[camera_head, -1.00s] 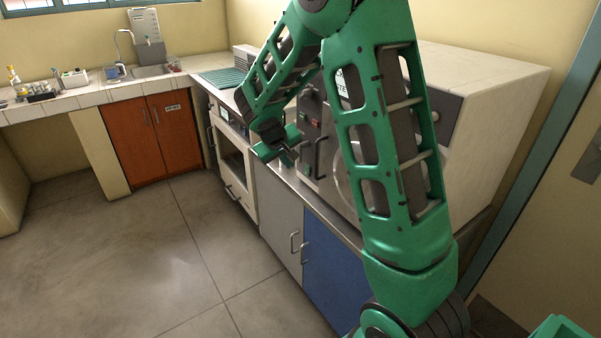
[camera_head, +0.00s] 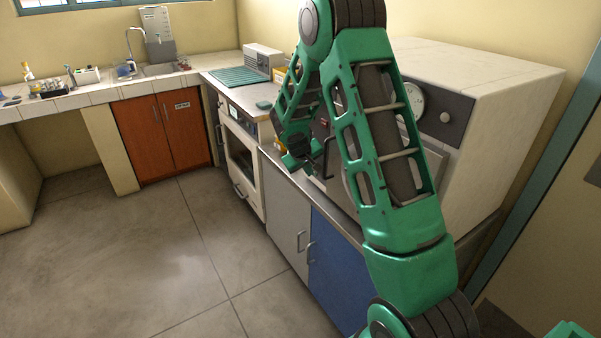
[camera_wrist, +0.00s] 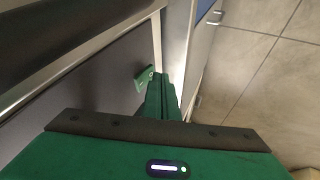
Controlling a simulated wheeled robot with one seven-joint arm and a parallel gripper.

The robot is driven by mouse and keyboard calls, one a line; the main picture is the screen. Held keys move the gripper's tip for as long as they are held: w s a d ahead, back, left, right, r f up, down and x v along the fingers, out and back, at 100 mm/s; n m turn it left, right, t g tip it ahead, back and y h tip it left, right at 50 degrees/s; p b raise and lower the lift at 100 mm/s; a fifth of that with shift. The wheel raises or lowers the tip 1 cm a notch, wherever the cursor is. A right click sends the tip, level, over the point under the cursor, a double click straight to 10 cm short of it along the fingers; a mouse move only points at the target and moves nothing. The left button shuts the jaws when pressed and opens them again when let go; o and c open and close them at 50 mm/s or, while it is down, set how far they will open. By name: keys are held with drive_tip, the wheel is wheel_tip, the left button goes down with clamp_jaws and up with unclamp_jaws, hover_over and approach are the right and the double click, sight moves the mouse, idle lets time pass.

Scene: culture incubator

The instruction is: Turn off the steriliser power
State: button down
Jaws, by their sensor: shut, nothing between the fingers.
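The steriliser (camera_head: 490,85) is the big pale box on the right of the counter, with a round gauge (camera_head: 413,100) on its front. My arm hides most of its dark control panel; a small red spot shows beside the arm. My gripper (camera_head: 292,162) is at the left end of the steriliser's front, above the counter edge. In the wrist view my gripper (camera_wrist: 162,88) is shut and empty. Its fingertips are right beside a small green switch-like part (camera_wrist: 145,77) on a dark grey panel (camera_wrist: 105,75). I cannot tell whether they touch it.
A dark handle (camera_head: 328,158) stands out close to my gripper. The counter (camera_head: 229,88) holds a green ribbed mat (camera_head: 238,76) and a grey box (camera_head: 262,58) further back. Cabinets stand below, and the floor (camera_head: 150,250) to the left is clear.

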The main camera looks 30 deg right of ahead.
drive_tip(key=shift+d, duration=0.4)
drive_tip(key=shift+d+f, duration=0.15)
drive_tip(key=shift+d, duration=0.05)
idle(0.3)
drive_tip(key=shift+d+r, duration=0.1)
drive_tip(key=shift+r, duration=0.8)
drive_tip(key=shift+w, duration=0.1)
